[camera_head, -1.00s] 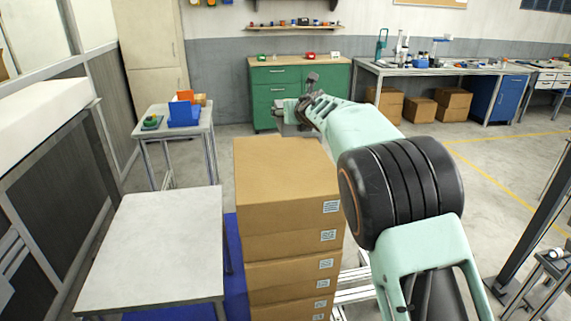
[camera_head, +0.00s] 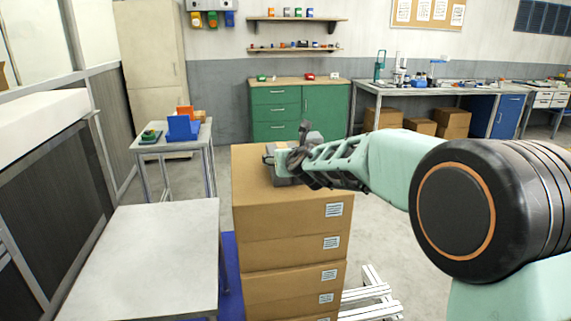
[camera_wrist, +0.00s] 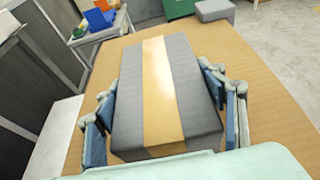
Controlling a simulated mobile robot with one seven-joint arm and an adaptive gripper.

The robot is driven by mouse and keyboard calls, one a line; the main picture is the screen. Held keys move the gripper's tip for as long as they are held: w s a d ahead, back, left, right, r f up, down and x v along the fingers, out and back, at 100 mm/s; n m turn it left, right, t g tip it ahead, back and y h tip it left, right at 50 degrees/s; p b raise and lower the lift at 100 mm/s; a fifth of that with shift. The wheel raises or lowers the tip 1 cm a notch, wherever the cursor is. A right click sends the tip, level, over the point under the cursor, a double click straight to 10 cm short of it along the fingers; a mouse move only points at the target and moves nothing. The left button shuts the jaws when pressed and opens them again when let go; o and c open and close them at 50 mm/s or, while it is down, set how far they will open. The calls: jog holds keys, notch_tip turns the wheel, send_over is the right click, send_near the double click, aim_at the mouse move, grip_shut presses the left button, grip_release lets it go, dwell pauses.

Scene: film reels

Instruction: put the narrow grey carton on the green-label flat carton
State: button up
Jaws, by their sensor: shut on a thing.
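The narrow grey carton (camera_wrist: 192,95), grey with a tan band along its middle, fills the centre of the wrist view. My gripper (camera_wrist: 165,112) is shut on it, with blue finger pads along its two long sides. In the head view my gripper (camera_head: 282,163) is over the top of the cardboard stack, and the carton is mostly hidden there. The tan top of the uppermost carton (camera_head: 250,160) lies beneath the grey carton; I cannot tell whether they touch. The stack's visible labels look white with bluish print; I cannot make out a green one.
A bare grey table (camera_head: 150,250) stands left of the stack. A small table (camera_head: 180,142) behind it bears a blue bin (camera_head: 183,128). A green cabinet (camera_head: 322,112) stands at the back wall.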

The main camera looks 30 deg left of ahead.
jog(key=o, duration=1.5)
jog(key=shift+o, duration=0.2)
jog(key=shift+s+d, duration=0.1)
jog(key=b+v, duration=0.2)
jog(key=v, duration=1)
